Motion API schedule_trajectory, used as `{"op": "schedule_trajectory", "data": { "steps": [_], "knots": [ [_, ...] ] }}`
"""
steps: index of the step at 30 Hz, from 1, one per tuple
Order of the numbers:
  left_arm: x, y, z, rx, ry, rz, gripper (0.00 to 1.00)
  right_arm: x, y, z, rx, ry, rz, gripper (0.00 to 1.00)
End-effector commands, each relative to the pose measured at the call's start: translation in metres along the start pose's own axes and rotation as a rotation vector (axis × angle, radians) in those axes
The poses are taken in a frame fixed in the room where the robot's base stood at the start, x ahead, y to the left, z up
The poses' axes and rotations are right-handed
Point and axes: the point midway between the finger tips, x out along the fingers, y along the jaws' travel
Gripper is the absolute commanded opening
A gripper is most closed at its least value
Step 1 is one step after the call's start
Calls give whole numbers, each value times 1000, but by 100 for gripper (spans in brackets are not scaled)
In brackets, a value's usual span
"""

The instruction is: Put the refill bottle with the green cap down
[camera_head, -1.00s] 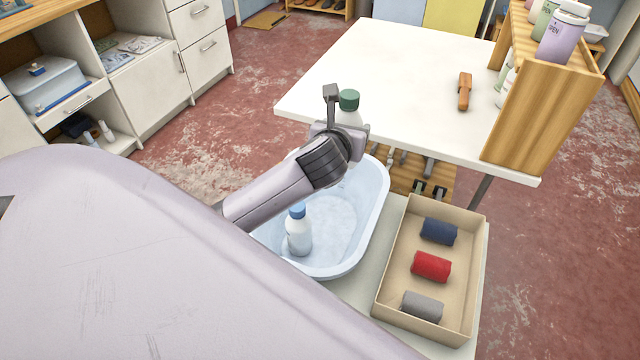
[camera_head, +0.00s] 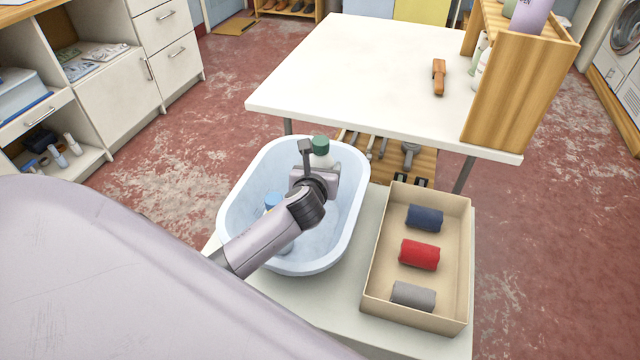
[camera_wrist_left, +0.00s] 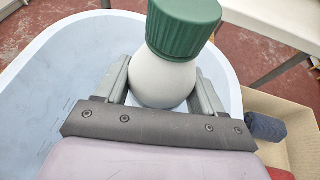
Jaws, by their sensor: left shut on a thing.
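The refill bottle with the green cap (camera_head: 321,150) is white and held upright by my left gripper (camera_head: 318,172). In the left wrist view the green cap (camera_wrist_left: 183,25) and white body (camera_wrist_left: 163,78) sit between the two fingers of my left gripper (camera_wrist_left: 163,88), which is shut on it. The bottle is over the far right part of the pale blue tub (camera_head: 233,200). Its lower part is hidden by the gripper, so I cannot tell whether it touches the tub floor. My right gripper is not in view.
Right of the tub is a beige box (camera_head: 371,285) with blue, red and grey rolls. Behind is a white table (camera_head: 350,75) with a wooden shelf (camera_head: 520,95) and a brown-handled object (camera_head: 439,78).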

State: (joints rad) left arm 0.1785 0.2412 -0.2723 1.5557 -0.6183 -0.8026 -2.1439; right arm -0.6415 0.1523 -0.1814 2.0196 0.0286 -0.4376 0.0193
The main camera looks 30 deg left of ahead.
Motion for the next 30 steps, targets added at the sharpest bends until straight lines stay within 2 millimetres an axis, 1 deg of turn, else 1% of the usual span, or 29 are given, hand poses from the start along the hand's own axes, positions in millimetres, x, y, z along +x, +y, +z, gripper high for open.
{"op": "schedule_trajectory", "data": {
  "steps": [6,8,16,30],
  "knots": [
    [13,0,-32,-1,4,2,38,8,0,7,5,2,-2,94],
    [15,0,-38,0,3,1,38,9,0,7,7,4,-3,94],
    [15,0,-37,0,1,1,38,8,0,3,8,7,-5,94],
    [20,0,-48,0,0,0,38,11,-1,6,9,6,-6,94]
  ]
}}
